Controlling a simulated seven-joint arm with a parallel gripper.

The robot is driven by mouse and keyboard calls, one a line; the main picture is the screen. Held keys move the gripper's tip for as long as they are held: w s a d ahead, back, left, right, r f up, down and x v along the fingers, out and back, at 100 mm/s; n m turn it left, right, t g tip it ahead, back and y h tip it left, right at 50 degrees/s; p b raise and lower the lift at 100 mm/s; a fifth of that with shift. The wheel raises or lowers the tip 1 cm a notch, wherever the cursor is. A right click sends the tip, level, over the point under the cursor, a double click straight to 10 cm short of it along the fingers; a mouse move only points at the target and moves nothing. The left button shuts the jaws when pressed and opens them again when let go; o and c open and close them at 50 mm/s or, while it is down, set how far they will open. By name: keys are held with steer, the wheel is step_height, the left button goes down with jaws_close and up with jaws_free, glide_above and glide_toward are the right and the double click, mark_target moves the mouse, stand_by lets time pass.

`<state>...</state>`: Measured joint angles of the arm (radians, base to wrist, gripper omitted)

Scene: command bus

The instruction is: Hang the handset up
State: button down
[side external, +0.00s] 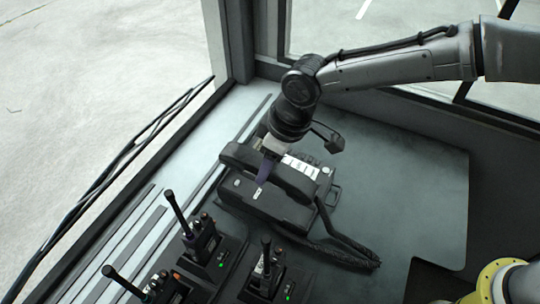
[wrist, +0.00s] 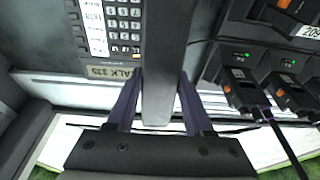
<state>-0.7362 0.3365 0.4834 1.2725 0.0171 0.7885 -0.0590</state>
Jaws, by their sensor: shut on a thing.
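The dark handset (side external: 293,181) lies across the top of the desk phone (side external: 262,204), its ends over the phone's body. Whether it sits fully down in the cradle or just above it, I cannot tell. My gripper (side external: 265,170), with purple fingers, points down and is shut on the middle of the handset. In the wrist view the handset (wrist: 163,50) is a grey bar between the two fingers, with the phone's keypad (wrist: 122,25) to its left. The coiled cord (side external: 342,248) runs from the phone's right side. The cradle under the handset is hidden.
Several handheld radios in chargers (side external: 205,245) stand in front of the phone; some also show at right in the wrist view (wrist: 240,85). Window frames and a ledge (side external: 135,215) border the left side. The grey desk surface (side external: 415,180) right of the phone is clear.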

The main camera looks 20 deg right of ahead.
mark_target(265, 197)
steer(key=shift+f, duration=3.9)
steer(key=shift+c, duration=1)
jaws_free()
steer(key=shift+f, duration=0.1)
steer(key=v, duration=1.4)
steer(key=shift+w, duration=0.1)
